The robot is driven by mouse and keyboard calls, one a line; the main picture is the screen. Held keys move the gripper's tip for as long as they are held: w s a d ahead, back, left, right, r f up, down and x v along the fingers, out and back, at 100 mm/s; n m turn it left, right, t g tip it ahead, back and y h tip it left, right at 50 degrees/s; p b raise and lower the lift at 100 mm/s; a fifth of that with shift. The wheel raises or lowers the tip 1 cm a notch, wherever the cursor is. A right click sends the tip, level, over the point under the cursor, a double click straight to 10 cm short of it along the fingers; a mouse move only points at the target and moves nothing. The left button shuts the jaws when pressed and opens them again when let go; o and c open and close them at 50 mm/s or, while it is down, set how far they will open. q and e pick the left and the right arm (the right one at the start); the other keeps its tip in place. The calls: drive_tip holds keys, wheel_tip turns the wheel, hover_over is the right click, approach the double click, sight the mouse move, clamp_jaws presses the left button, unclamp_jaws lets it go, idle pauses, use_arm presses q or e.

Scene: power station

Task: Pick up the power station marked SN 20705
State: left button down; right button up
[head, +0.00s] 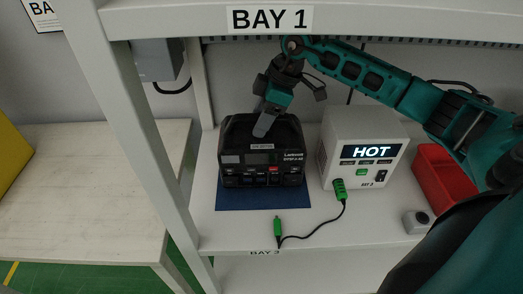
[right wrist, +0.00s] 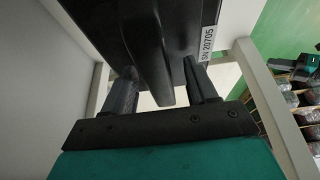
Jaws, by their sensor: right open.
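The black power station (head: 262,158) stands upright on a blue mat (head: 250,200) on the shelf under the BAY 1 sign. A white label on it reads SN 20705 in the right wrist view (right wrist: 208,42); the label on its top is too small to read in the head view. My right gripper (head: 264,127) is at the top of the station, by its handle. In the right wrist view the fingers of the right gripper (right wrist: 160,78) are apart, with a black part of the station between them. Whether they touch it, I cannot tell. My left gripper is not in view.
A white box (head: 364,125) showing HOT stands right of the station. Its green plug (head: 340,190) has a black cable ending in a green connector (head: 278,227) on the shelf. A red bin (head: 445,180) is further right. A shelf post (head: 140,130) rises at left.

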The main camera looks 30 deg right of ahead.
drive_tip(key=shift+f, duration=0.25)
idle(0.3)
clamp_jaws()
idle(0.5)
idle(0.8)
drive_tip(key=shift+w+r, duration=0.15)
drive_tip(key=shift+r, duration=0.15)
